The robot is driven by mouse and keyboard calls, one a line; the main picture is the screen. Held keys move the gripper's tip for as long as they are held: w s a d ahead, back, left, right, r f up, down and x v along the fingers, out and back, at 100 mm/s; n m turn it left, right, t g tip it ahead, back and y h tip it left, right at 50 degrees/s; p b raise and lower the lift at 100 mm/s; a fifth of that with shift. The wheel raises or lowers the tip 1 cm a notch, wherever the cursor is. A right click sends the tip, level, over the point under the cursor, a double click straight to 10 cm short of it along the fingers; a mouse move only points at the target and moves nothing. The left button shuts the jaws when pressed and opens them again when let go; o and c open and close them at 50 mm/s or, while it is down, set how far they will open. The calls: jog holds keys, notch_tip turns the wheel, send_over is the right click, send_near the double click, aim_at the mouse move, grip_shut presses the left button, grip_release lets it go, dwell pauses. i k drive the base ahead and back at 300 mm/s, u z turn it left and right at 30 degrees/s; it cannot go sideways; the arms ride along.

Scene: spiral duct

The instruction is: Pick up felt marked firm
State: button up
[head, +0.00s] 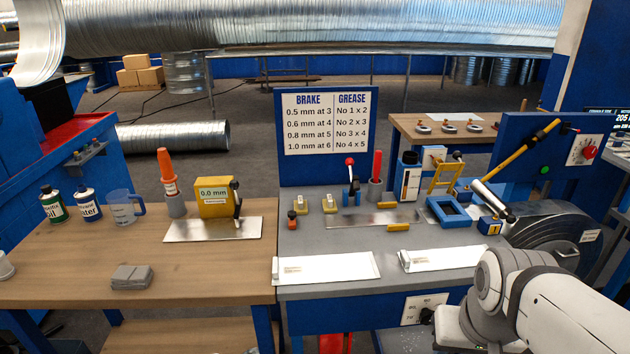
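I cannot read the word "firm" on anything here, so I cannot tell which piece is the felt. A stack of grey folded pads (132,277) lies near the front of the wooden bench, with no readable mark. My white arm reaches in from the lower right, in front of the grey bench. Its gripper fingers do not show.
A blue chart board (325,165) rises behind. The wooden bench's front is mostly clear.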

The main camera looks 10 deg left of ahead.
aim_at(329, 207)
jog(key=u, duration=0.5)
jog(key=i, duration=0.85)
jog(key=u, duration=0.45)
jog(key=k, duration=0.9)
jog(key=u, duration=0.2)
jog(key=i, duration=0.9)
jog(key=z, duration=0.1)
